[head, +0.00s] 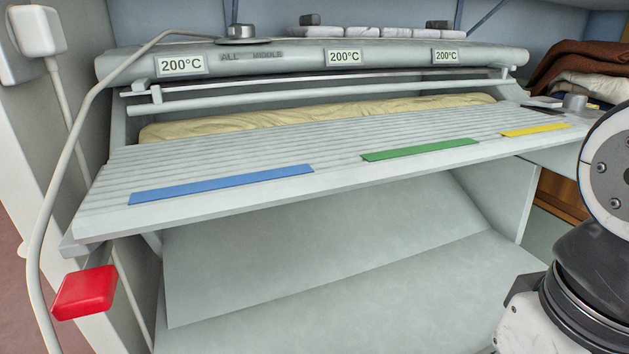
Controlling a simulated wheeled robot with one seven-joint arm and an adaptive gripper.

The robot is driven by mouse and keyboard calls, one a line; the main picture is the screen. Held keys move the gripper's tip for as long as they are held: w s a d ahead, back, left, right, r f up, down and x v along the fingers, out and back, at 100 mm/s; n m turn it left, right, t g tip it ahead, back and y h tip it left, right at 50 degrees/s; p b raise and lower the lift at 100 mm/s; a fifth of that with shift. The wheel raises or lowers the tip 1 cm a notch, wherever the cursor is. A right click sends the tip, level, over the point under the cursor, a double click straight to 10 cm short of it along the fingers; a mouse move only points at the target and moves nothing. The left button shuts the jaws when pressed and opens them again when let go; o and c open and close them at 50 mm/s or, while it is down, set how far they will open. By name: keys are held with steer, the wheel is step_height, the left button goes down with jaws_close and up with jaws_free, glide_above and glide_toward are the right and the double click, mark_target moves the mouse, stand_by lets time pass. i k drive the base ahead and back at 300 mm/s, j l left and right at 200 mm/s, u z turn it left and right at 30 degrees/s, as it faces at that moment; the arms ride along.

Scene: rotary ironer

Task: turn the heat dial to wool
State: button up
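A rotary ironer (300,190) fills the middle of the head view. A grey round knob (575,102) stands at the right end of its feed board, beside a small dark plate; my arm partly covers this area. Another dark-topped round knob (241,31) sits on top of the ironer at the left, above the words "ALL" and "MIDDLE". I cannot tell which knob is the heat dial, and no wool mark or pointer is readable. Three labels (181,65) read 200°C. My gripper is not in view; only parts of my arm show at the right edge.
The slatted feed board carries blue (222,184), green (420,149) and yellow (535,130) strips. A red block (84,292) hangs at its left front corner. A grey cable runs down the left side. Folded cloths (580,65) lie at the back right.

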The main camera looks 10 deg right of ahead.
mark_target(573, 101)
steer(key=j+z, duration=0.5)
steer(key=z, duration=0.15)
steer(key=l+z, duration=0.15)
steer(key=z, duration=0.2)
steer(key=i, duration=0.05)
